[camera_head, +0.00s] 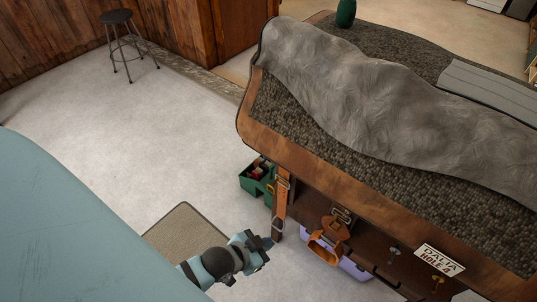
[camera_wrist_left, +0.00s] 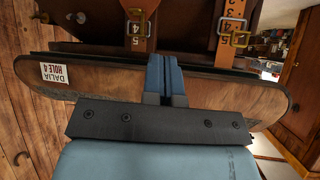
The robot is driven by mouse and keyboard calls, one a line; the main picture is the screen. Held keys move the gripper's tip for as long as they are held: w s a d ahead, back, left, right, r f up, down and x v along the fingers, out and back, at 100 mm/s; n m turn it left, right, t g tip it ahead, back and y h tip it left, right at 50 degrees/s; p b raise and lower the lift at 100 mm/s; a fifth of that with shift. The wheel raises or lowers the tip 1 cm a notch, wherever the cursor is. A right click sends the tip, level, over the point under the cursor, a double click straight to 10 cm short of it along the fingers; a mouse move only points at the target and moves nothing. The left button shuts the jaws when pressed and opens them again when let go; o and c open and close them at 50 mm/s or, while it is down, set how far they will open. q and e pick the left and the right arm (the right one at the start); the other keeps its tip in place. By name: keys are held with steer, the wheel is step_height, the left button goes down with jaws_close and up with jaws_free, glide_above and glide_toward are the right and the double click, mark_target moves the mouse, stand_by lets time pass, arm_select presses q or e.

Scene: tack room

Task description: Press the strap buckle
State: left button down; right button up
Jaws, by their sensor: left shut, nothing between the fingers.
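A saddle-like stand with brown leather edging (camera_head: 252,115) carries leather straps on its near side. A brown strap with a metal buckle (camera_head: 282,184) hangs near its left end, and a second buckle (camera_head: 343,215) sits further right. In the left wrist view, one strap buckle (camera_wrist_left: 138,25) is just above the fingers, and another buckle (camera_wrist_left: 240,39) is to the right on a strap with numbers. My left gripper (camera_head: 266,243) is shut and empty, low by the hanging strap. In the wrist view its blue fingers (camera_wrist_left: 165,75) point at the leather, and contact cannot be told. My right gripper is not in view.
A white card reading DALIA HOLE 4 (camera_head: 440,260) is on the stand. A purple box (camera_head: 355,267) and a green crate (camera_head: 257,180) are on the floor below. A grey blanket (camera_head: 350,85) lies on top. A stool (camera_head: 118,18) stands far left.

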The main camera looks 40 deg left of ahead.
mark_target(270, 187)
arm_select(q)
steer(key=w+a+r+m+g+y+b, duration=0.2)
steer(key=w+a+r+m, duration=0.7)
steer(key=m, duration=0.5)
steer(key=a+g+y, duration=0.1)
steer(key=a, duration=0.1)
steer(key=shift+a, duration=0.4)
steer(key=x, duration=1.4)
steer(key=shift+s+d+f, duration=0.1)
steer(key=shift+s, duration=0.1)
steer(key=shift+s+f, duration=0.1)
steer(key=shift+s+f, duration=0.1)
steer(key=shift+f, duration=0.05)
